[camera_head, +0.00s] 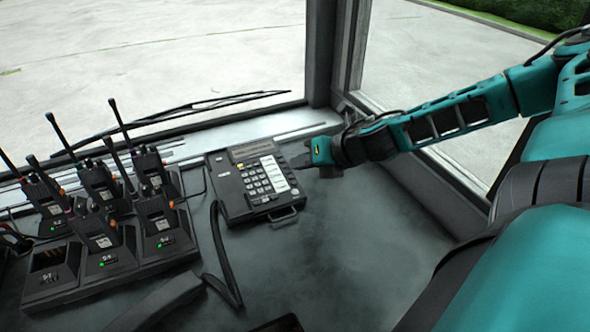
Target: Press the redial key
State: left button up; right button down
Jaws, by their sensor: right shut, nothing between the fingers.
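A black desk telephone (256,182) lies on the dark desk near the window, with a small display at its back and white number keys. A column of pale keys runs along its right side. The labels are too small to read, so I cannot tell which key is the redial key. My right gripper (298,160) reaches in from the right and is shut and empty. Its tip is at the phone's right edge, beside the pale column; I cannot tell whether it touches. My left gripper is not in view.
Several handheld radios with antennas stand in a charger rack (105,262) at the left. A black coiled cord (222,262) runs to a dark handset (158,302) at the front. The desk (345,240) right of the phone is clear. A window post (322,50) rises behind.

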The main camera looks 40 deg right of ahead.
jog(key=b, duration=0.5)
send_over(295, 193)
jog(key=s, duration=0.1)
jog(key=f, duration=0.5)
jog(key=shift+s+d+f, duration=0.2)
jog(key=shift+d+f, duration=0.05)
jog(key=shift+f, duration=0.1)
jog(key=shift+f+b, duration=0.25)
jog(key=shift+b, duration=0.2)
jog(key=shift+w+f, duration=0.1)
jog(key=shift+f, duration=0.05)
jog(key=shift+f+b, duration=0.1)
jog(key=shift+b, duration=0.25)
jog(key=shift+f+b, duration=0.35)
jog(key=shift+b, duration=0.05)
